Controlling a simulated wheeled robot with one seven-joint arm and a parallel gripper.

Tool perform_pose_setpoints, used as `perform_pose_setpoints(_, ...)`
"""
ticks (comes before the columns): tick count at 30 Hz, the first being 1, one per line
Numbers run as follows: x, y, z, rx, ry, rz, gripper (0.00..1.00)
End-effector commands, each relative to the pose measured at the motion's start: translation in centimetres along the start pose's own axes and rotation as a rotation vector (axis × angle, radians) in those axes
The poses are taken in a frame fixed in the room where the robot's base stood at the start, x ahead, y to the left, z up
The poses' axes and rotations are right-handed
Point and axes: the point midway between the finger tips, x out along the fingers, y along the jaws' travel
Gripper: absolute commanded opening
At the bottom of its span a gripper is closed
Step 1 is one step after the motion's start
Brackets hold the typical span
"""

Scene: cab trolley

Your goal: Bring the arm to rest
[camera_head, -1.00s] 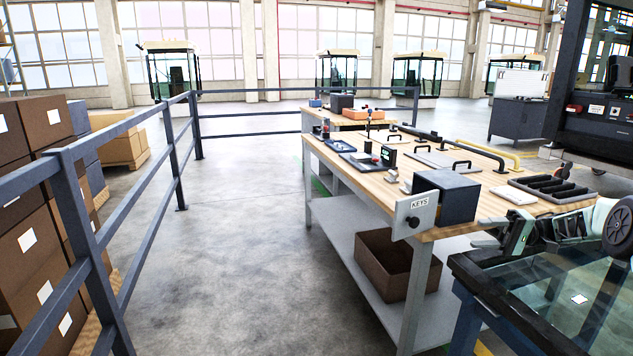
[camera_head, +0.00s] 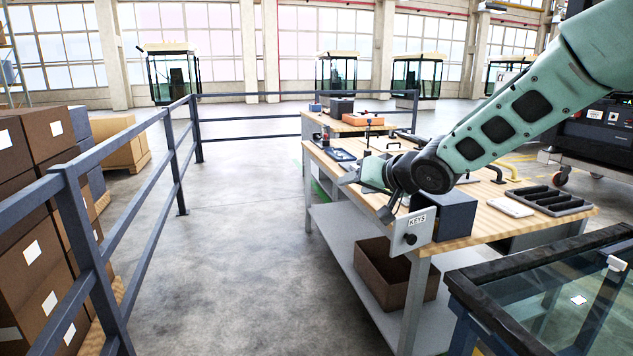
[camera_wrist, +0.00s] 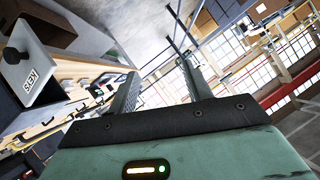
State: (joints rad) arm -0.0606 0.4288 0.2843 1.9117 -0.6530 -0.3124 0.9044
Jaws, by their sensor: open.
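My arm reaches in from the upper right in the head view, in pale green with dark joints. My gripper (camera_head: 362,198) is at its end, above the near left edge of the workbench (camera_head: 475,236), close to the dark key box (camera_head: 444,212) and its open white KEYS door (camera_head: 411,230). In the wrist view the two fingers of my gripper (camera_wrist: 158,90) stand apart with nothing between them. The KEYS door (camera_wrist: 42,78) shows at the left of that view, beside the fingers and not between them. I cannot tell whether the gripper touches anything on the bench.
A glass-topped frame (camera_head: 560,300) stands at the lower right. A dark slotted tray (camera_head: 550,199) and a white pad (camera_head: 511,207) lie on the bench. A brown bin (camera_head: 388,275) sits on its lower shelf. A railing (camera_head: 85,225) runs along the left. The floor between is clear.

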Motion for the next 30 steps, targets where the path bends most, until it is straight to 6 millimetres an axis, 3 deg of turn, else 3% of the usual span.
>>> perform_pose_setpoints(1,-2.4,-2.0,2.5,-0.051,-0.08,0.053,0.5)
perform_pose_setpoints(6,-10.0,-4.6,11.9,-0.211,-0.38,0.189,0.5)
perform_pose_setpoints(12,-20.4,-6.0,21.5,-0.374,-0.731,0.236,0.5)
perform_pose_setpoints(15,-25.0,-6.1,25.1,-0.431,-0.877,0.229,0.5)
perform_pose_setpoints(18,-28.4,-6.1,27.5,-0.471,-0.985,0.214,0.5)
perform_pose_setpoints(21,-30.4,-6.1,28.8,-0.492,-1.048,0.2,0.5)
perform_pose_setpoints(30,-31.2,-6.1,29.4,-0.499,-1.075,0.195,0.5)
